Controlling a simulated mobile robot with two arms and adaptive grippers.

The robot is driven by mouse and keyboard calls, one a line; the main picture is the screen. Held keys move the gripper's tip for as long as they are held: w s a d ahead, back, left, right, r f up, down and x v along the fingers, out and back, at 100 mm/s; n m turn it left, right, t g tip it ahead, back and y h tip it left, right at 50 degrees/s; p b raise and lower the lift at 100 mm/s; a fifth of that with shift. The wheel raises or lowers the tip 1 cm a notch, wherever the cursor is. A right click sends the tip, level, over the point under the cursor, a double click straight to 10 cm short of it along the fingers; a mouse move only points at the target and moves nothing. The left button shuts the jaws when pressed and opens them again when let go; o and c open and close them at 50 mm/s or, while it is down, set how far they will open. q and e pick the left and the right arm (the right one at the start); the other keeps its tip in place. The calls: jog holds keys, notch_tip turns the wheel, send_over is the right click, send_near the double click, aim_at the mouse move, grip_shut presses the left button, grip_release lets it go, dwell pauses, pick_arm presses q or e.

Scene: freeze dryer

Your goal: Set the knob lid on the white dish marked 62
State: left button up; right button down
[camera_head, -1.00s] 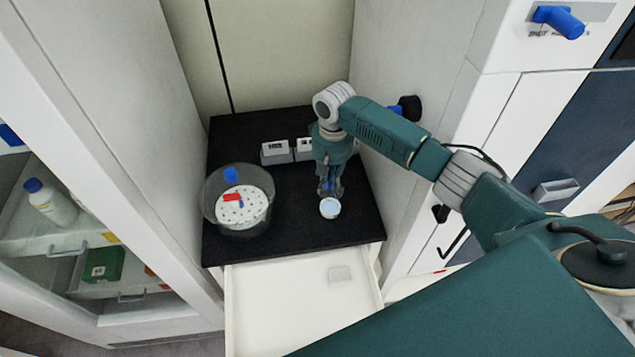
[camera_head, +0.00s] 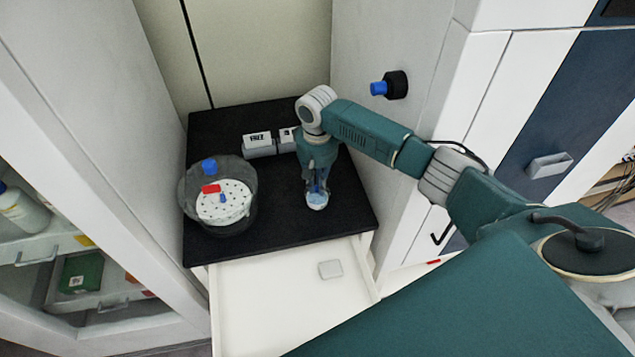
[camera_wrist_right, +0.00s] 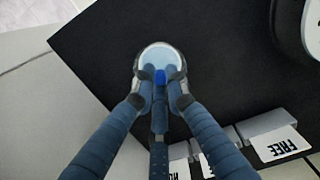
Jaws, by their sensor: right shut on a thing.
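My right gripper (camera_head: 317,188) points down at the front right of the black worktop, and its fingers are closed together. In the right wrist view the fingertips (camera_wrist_right: 161,90) close around a small blue knob, which I take as the knob of the lid (camera_wrist_right: 161,77). Below it is a pale round dish (camera_wrist_right: 158,56), also seen in the head view (camera_head: 317,202). The fingers cover part of it. I cannot tell whether the lid rests on the dish or hovers just above it. No 62 mark is readable. My left gripper is not in view.
A clear round vessel (camera_head: 187,195) holding a white perforated plate with red and blue pieces stands on the left of the worktop (camera_head: 275,225). Label blocks (camera_head: 259,145), one reading FREE, stand behind. An open white drawer (camera_head: 265,300) in front holds a small pale square (camera_head: 330,269).

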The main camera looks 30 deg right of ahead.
jog(key=shift+f, duration=0.3)
jog(key=shift+f, duration=0.4)
dwell(0.6)
jog(key=c, duration=1.7)
grip_release()
jog(key=shift+o, duration=0.7)
jog(key=o, duration=0.4)
